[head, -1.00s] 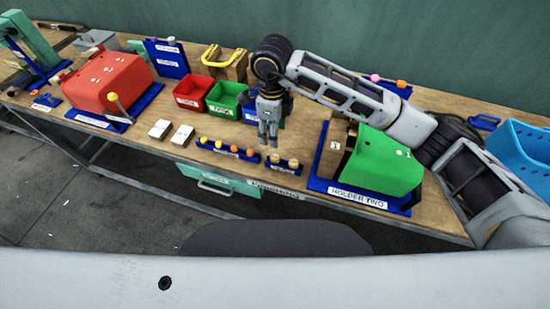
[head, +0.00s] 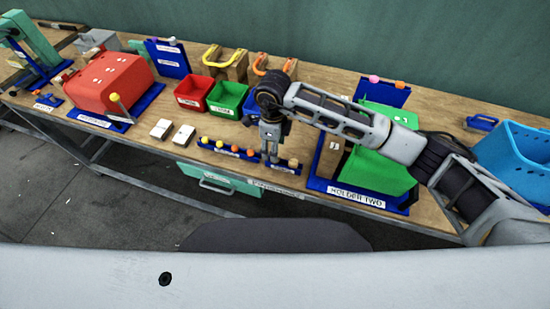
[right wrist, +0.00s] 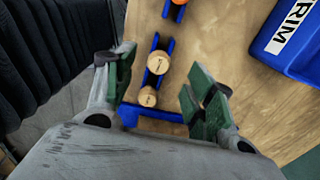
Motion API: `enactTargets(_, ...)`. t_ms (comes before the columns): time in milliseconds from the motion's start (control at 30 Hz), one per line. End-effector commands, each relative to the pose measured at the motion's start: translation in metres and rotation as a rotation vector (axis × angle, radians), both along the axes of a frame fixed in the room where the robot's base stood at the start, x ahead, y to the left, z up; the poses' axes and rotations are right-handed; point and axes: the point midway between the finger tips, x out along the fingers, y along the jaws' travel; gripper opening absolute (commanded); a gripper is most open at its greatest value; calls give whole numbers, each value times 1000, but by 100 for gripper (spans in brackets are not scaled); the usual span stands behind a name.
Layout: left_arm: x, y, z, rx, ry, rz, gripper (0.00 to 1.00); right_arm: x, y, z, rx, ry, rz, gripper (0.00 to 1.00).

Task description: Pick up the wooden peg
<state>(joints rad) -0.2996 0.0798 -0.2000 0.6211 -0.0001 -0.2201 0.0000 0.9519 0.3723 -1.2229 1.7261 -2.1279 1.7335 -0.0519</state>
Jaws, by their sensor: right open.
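Two light wooden pegs stand in a narrow blue rack in the right wrist view, a larger-looking one (right wrist: 158,62) and another (right wrist: 148,97) nearer the rack's end. In the head view one wooden peg (head: 293,163) shows at the right end of the blue rack (head: 283,169), and my gripper partly hides its neighbour. My right gripper (head: 269,158) points down at the rack. It also shows in the right wrist view (right wrist: 162,92), open, with its green-padded fingers apart on either side of the pegs. It holds nothing. My left gripper is not in view.
Several coloured pegs (head: 235,149) stand in the rack to the left. Red (head: 193,93) and green (head: 226,98) bins stand behind. Two white blocks (head: 183,135) lie left of the rack.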

Motion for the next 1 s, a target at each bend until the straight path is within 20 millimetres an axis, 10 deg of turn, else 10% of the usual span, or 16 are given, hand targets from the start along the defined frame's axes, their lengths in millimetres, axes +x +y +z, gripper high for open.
enactTargets(1000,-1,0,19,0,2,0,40,-2,-5,-52,0,0,0,55)
